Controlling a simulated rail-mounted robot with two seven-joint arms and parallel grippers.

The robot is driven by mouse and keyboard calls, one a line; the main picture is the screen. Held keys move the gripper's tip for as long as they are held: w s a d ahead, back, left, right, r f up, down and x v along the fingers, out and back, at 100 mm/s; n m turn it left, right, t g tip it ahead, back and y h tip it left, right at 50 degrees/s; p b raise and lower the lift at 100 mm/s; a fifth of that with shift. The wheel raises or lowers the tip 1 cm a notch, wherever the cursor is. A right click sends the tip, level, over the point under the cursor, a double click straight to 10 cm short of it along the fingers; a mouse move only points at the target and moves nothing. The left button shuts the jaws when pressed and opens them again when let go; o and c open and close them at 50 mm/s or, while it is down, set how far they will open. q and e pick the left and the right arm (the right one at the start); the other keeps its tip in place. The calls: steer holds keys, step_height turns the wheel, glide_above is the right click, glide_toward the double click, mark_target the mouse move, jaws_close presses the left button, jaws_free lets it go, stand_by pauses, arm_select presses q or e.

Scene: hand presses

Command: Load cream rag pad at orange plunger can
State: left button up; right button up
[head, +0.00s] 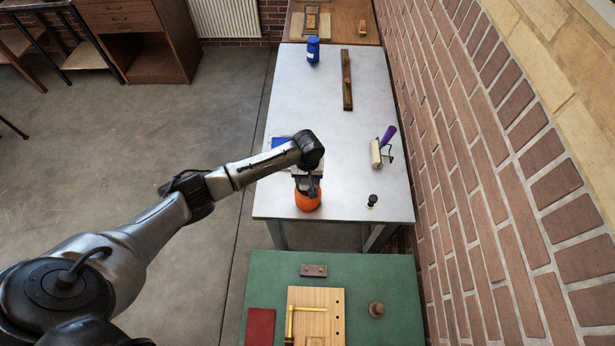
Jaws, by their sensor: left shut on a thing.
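The orange plunger can (307,203) stands near the front left of the grey metal table (335,190). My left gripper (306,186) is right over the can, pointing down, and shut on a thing. The gripper and wrist hide most of what it holds; I take it to be the cream rag pad, since no such pad shows elsewhere. The can's top is hidden too, so I cannot tell whether the held thing touches it. My right gripper is not in view.
A cream roller with a purple handle (376,153), a small dark-topped piece (372,201), a long brown bar (347,85) and a blue can (313,50) stand on the table. A brick wall (480,150) closes the right side. A green bench (265,275) stands in front.

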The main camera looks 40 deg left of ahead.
arm_select(q)
steer(key=shift+f, duration=0.1)
stand_by(0.3)
steer(key=shift+f, duration=0.45)
stand_by(0.3)
stand_by(0.8)
steer(key=shift+f, duration=0.1)
stand_by(0.9)
stand_by(0.5)
steer(key=shift+p, duration=0.35)
step_height(320, 180, up, 4)
steer(key=p, duration=0.4)
steer(key=shift+f, duration=0.2)
step_height(320, 180, up, 4)
steer(key=p, duration=0.4)
steer(key=shift+f, duration=0.15)
